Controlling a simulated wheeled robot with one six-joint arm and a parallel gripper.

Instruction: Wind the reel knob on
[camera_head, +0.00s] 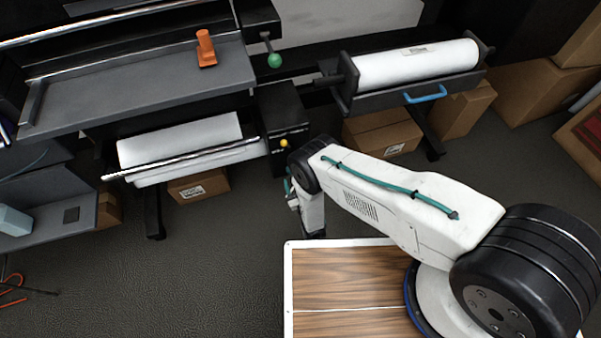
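A round green knob (274,61) sits on the end of a short metal lever at the front of the black machine, top centre. A small yellow knob (284,143) is on the black housing (286,112) below it. I cannot tell which of these, if either, is the reel knob. A white film roll (417,63) lies in a dark cradle at the right, with a blue handle (426,95) in front. My gripper (292,203) hangs at the arm's end, below the yellow knob and apart from the knobs. It is mostly hidden by my arm, so its opening does not show.
An orange clamp-like part (206,48) stands on the grey machine bed (135,85). A second white roll (185,148) hangs below it behind a metal bar (180,158). Cardboard boxes (535,94) stand at right and under the machine. The grey floor (225,250) is clear at centre left.

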